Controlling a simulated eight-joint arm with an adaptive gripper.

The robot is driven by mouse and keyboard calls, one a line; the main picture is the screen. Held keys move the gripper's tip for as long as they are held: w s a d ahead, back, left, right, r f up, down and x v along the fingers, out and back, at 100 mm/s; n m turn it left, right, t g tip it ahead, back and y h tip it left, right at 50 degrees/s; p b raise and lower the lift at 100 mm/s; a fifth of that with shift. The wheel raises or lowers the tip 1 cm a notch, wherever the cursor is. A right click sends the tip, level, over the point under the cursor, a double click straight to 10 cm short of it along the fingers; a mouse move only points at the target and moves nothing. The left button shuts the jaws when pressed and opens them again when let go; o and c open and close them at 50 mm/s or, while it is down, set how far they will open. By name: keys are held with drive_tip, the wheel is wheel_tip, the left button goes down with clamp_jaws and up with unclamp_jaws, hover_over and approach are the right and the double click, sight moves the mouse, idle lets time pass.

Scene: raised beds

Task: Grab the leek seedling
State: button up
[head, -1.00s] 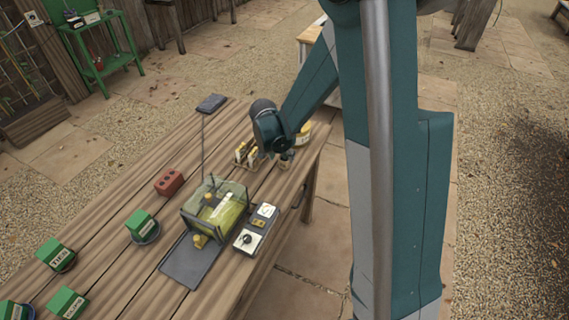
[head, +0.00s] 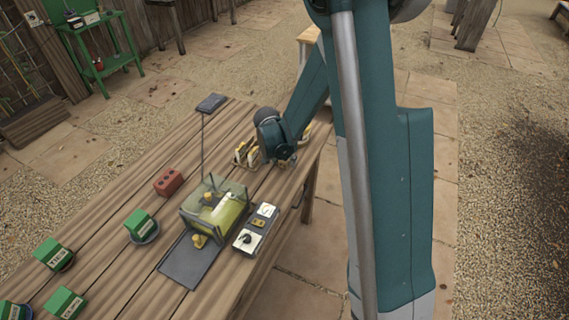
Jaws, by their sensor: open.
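I cannot pick out a leek seedling in the head view; it may be hidden by my arm or too small to see. My gripper (head: 285,163) is low over the far right part of the wooden table (head: 135,255), mostly hidden behind my own dark wrist. It is open, and I cannot tell whether anything lies between its fingers. Small yellow and pale items (head: 246,153) stand just left of it.
A clear-sided box with yellow-green contents (head: 217,208) stands mid-table, with a thin upright rod beside it. A switch panel (head: 255,229), a red brick (head: 168,182) and green labelled blocks (head: 141,223) are nearby. A dark flat item (head: 211,103) lies at the far end.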

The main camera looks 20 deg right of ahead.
sight(285, 158)
drive_tip(key=shift+w+d+f, duration=0.1)
drive_tip(key=shift+f, duration=0.2)
idle(0.4)
drive_tip(key=c, duration=1)
drive_tip(key=shift+r, duration=0.1)
drive_tip(key=shift+r+p, duration=0.8)
drive_tip(key=shift+r, duration=4.1)
